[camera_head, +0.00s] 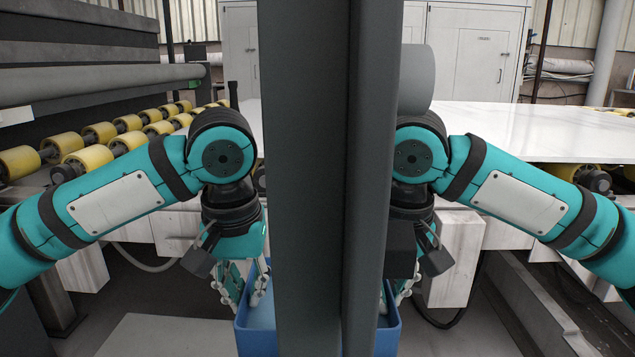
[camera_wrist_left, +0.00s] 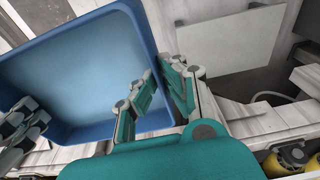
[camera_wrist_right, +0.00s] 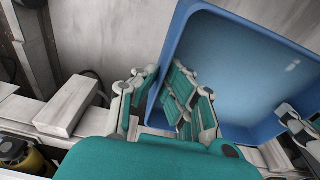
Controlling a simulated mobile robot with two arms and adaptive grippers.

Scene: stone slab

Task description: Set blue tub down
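The blue tub (camera_head: 243,343) is low in front of me in the head view, its middle hidden behind my column. Its empty inside shows in the left wrist view (camera_wrist_left: 75,80) and the right wrist view (camera_wrist_right: 245,75). My left gripper (camera_head: 244,288) points down at its left side, one finger inside and one outside, shut on the wall. My right gripper (camera_head: 395,293) holds the opposite wall the same way, partly hidden by the column; its fingers show in the right wrist view (camera_wrist_right: 165,85). I cannot tell whether the tub's bottom touches anything.
A pale stone slab (camera_head: 530,125) lies on the roller conveyor behind the tub. Yellow rollers (camera_head: 98,134) run along the left. A light flat plate (camera_head: 165,336) lies on the floor left of the tub. White blocks (camera_head: 455,258) stand below the conveyor. Cabinets (camera_head: 465,50) stand at the back.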

